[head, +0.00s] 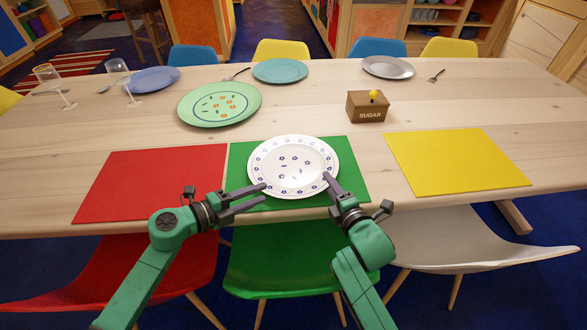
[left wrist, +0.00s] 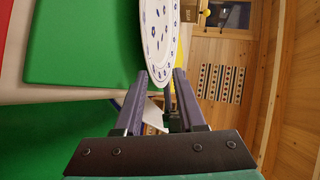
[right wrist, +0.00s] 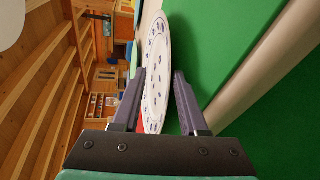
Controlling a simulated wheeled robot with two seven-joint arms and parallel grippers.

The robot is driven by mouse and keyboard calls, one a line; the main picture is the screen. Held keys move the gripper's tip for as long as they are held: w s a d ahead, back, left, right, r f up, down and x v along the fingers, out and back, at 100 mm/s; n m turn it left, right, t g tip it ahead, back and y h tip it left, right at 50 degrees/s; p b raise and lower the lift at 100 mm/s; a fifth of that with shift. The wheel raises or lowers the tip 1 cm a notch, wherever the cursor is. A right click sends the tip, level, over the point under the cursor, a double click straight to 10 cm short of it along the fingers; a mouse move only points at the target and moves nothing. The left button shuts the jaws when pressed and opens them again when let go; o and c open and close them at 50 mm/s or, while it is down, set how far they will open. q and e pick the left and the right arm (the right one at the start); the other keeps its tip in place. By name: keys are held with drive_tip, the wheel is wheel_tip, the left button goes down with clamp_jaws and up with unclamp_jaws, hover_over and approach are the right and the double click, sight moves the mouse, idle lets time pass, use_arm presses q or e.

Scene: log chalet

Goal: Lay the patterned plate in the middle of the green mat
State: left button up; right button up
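The patterned plate (head: 293,165) is white with blue motifs and lies level over the green mat (head: 357,190), covering its middle. A dark patch on the mat beside it in the right wrist view suggests that it is slightly raised. My left gripper (head: 264,195) has the plate's front-left rim between its fingers. The plate (left wrist: 160,40) is seen nearly edge-on in the left wrist view. My right gripper (head: 332,184) has the front-right rim between its fingers, as the plate (right wrist: 157,75) in the right wrist view shows. The exact finger contact is hard to see.
A red mat (head: 150,182) lies to the left and a yellow mat (head: 455,162) to the right. A green plate (head: 219,104) and a sugar box (head: 367,107) stand behind. Two glasses (head: 120,75) stand far left. Chairs (head: 283,245) line the front edge.

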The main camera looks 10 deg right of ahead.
use_arm(q)
drive_tip(key=v, duration=0.4)
drive_tip(key=shift+s+a, duration=0.2)
drive_tip(key=shift+a, duration=0.05)
use_arm(e)
drive_tip(key=shift+a+r, duration=0.1)
use_arm(q)
drive_tip(key=shift+a+r, duration=0.1)
use_arm(e)
drive_tip(key=shift+s, duration=0.15)
drive_tip(key=v, duration=1.2)
